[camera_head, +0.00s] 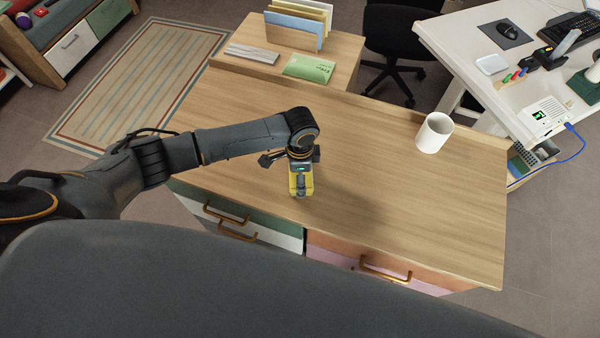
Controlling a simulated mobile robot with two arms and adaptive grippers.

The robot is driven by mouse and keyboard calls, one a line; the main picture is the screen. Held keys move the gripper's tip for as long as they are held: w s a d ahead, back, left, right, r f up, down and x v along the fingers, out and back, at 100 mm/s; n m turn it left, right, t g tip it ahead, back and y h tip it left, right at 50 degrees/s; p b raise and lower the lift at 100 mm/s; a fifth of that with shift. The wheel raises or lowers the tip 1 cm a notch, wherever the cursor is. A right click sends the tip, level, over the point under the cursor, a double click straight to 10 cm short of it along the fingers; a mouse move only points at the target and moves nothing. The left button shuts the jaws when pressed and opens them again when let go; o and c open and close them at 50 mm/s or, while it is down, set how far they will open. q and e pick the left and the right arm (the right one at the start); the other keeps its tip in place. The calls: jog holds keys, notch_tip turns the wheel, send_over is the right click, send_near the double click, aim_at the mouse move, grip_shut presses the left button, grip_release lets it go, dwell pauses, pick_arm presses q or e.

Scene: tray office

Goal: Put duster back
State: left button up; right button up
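A small yellow object (309,182) with a dark grey part on it, which may be the duster, is at the front middle of the wooden desk. My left arm reaches in from the left and its gripper (300,186) is right over this object, pointing down. The wrist and gripper hide much of it. I cannot tell whether the fingers are closed on it, or whether it touches the desk top. My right gripper is not in view.
A white mug (434,133) stands on the right of the wooden desk (400,215). Behind are a file rack (292,30), a green booklet (309,68) and a grey keyboard-like item (252,53). A white desk (465,50) with gadgets is at the right. The middle is clear.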

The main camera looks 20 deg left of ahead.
pick_arm(q)
jog(key=shift+r, duration=0.15)
notch_tip(320, 180, up, 12)
jog(key=b, duration=0.1)
dwell(0.6)
